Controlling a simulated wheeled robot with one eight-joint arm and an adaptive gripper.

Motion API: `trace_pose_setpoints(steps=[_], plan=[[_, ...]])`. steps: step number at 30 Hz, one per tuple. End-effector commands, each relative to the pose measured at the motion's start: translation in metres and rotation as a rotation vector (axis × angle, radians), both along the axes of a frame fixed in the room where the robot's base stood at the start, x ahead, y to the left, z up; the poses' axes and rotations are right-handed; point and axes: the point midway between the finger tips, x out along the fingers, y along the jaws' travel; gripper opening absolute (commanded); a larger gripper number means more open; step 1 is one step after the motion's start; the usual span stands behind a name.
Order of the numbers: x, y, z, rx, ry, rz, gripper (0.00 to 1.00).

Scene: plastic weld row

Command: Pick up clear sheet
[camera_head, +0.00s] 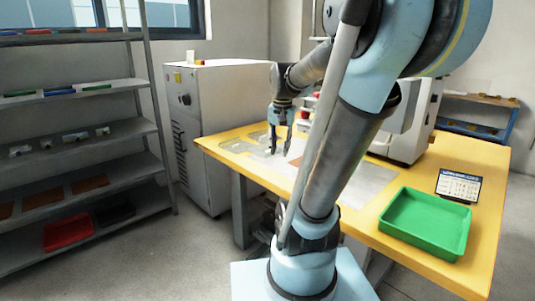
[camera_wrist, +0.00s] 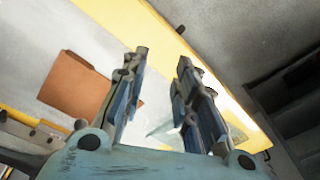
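A small, pale, see-through piece that looks like the clear sheet (camera_wrist: 163,131) shows in the wrist view, in the gap between my fingers and low in the picture. In the head view a pale patch (camera_head: 297,148) lies just right of my fingertips; I cannot tell for sure that it is the same sheet. My gripper (camera_head: 279,150) points down over the far left part of the yellow table (camera_head: 488,235). In the wrist view my gripper (camera_wrist: 163,75) has its two fingers apart with nothing clamped between them.
A brown sheet (camera_wrist: 75,85) lies on the pale work surface left of my fingers. A grey cabinet (camera_head: 225,125) stands behind the left side; a shelf rack (camera_head: 85,185) is farther left.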

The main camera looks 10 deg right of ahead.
Motion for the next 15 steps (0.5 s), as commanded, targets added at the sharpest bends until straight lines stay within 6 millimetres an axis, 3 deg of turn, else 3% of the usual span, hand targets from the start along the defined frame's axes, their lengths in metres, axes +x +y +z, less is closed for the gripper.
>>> trace_pose_setpoints(steps=[6,15], plan=[[0.052,-0.002,0.024,0.014,0.023,-0.121,0.27],[0.123,-0.006,0.045,0.029,0.054,-0.291,0.27]])
